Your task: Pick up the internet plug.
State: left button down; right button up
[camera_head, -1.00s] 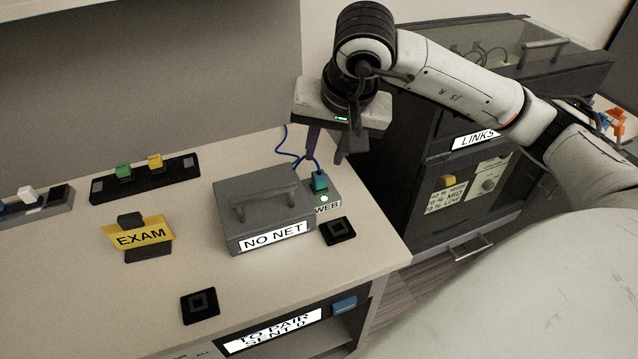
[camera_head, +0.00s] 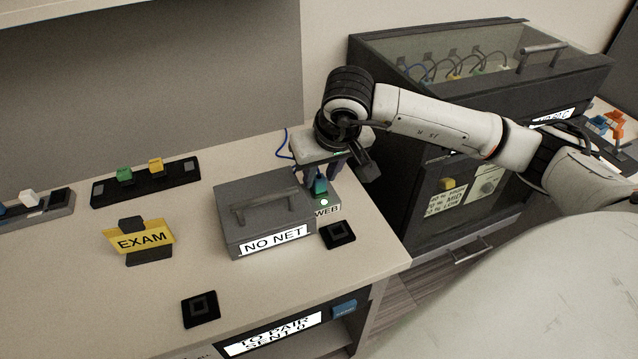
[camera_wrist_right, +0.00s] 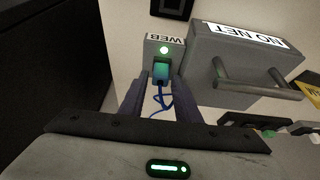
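The internet plug (camera_head: 320,187) is a small teal block with a blue cable, seated on the small grey WEB box (camera_head: 332,201) beside the grey NO NET box. In the right wrist view the plug (camera_wrist_right: 161,71) is upright in the picture, just past the fingertips, and its blue cable (camera_wrist_right: 160,97) runs back between the fingers. My right gripper (camera_head: 318,183) is over the plug, its fingers apart on either side of it. The wrist view shows the same gripper (camera_wrist_right: 160,85) open, with gaps beside the plug. My left gripper is out of view.
The NO NET box (camera_head: 265,210) with a raised handle stands close beside the plug. A black square pad (camera_head: 338,235) lies in front. The yellow EXAM sign (camera_head: 146,238) is farther left. A dark glass-topped cabinet (camera_head: 400,75) stands right of the table.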

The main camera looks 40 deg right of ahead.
aim_at(319, 177)
jog(key=shift+x, duration=0.95)
jog(key=shift+c, duration=0.5)
grip_shut()
jog(key=shift+r, duration=0.15)
notch_tip(319, 177, up, 10)
jog(key=shift+f, duration=0.1)
